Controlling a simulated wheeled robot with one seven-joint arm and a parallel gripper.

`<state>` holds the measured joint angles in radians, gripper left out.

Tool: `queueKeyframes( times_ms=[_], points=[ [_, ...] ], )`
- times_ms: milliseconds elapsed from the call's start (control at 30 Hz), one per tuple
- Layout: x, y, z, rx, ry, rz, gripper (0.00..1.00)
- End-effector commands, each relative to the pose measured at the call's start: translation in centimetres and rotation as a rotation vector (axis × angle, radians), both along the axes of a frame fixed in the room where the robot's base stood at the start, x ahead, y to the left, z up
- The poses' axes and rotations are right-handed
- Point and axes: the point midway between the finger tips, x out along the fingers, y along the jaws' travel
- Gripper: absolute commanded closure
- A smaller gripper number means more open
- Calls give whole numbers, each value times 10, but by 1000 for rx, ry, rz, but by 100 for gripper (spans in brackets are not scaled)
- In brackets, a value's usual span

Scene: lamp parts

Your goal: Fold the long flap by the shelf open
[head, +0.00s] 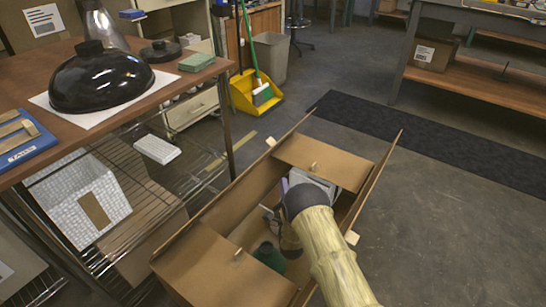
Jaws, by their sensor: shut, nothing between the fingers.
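A brown cardboard box (334,193) stands beside the wire shelf (150,205). Its long flap by the shelf (232,190) rises steeply along the box's left side, close to the shelf. The other long flap (378,178) stands up on the right. The short flaps at the far end (322,161) and the near end (218,272) lie partly over the opening. My arm reaches over the right side. My gripper (270,213) is shut and empty at the opening, a little right of the shelf-side flap. My wrist partly hides it, so contact with the flap cannot be told.
Inside the box are a dark green item (269,257) and a pale grey item (316,181). The wooden tabletop (150,95) above the shelf holds a black lamp shade (100,76). Floor is clear right of the box.

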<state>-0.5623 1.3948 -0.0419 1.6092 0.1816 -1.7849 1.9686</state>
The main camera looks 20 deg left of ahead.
Motion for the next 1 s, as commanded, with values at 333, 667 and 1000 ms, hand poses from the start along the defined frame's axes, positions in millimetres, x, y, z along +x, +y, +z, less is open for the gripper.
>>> queueKeyframes(
  times_ms=[333, 667, 1000],
  points=[
    [48, 20, 16, 0, -4, 1, 100],
    [84, 52, 41, 1, -2, 6, 100],
    [91, 65, 52, 0, 1, -1, 100]
  ],
)
